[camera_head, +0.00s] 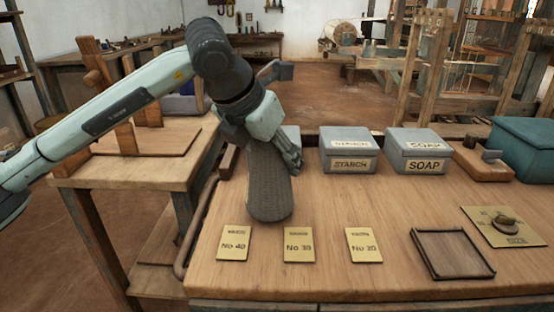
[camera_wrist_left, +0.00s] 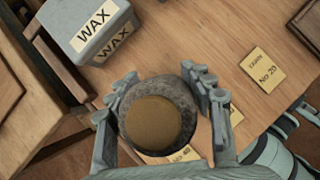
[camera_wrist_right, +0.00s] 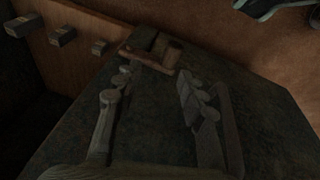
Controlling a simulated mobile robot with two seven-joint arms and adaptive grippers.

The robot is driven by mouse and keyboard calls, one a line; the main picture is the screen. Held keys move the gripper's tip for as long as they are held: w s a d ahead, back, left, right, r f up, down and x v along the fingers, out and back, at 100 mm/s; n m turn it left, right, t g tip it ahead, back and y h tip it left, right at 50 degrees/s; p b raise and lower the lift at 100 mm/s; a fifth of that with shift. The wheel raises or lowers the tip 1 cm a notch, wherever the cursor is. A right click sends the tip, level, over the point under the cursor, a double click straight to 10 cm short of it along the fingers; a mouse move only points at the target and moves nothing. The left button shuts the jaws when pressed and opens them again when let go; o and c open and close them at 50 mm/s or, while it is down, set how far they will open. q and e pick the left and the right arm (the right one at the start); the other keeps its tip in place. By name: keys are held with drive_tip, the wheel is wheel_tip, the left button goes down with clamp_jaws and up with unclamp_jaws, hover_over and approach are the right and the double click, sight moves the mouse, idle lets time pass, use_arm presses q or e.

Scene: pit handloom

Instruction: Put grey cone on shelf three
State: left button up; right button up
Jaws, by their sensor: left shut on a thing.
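The grey cone (camera_head: 268,185) is upright with its wide end down, over the left part of the wooden table, behind the No 40 and No 30 cards. I cannot tell whether its base touches the tabletop. My left gripper (camera_head: 280,143) is shut on its upper part. In the left wrist view the cone (camera_wrist_left: 155,121) shows its brown round top between the fingers of the left gripper (camera_wrist_left: 165,88). My right gripper (camera_wrist_right: 155,97) is open and empty over a dark surface; it is not in the head view. I cannot make out shelf three.
Yellow cards No 40 (camera_head: 234,243), No 30 (camera_head: 299,244) and No 20 (camera_head: 363,245) lie in front of the cone. Starch (camera_head: 347,150) and soap (camera_head: 417,151) boxes stand behind; a wax box (camera_wrist_left: 85,25) is nearby. An empty dark tray (camera_head: 452,272) lies right. Mid-table is clear.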

use_arm(q)
drive_tip(key=shift+f, duration=0.4)
drive_tip(key=o, duration=1.4)
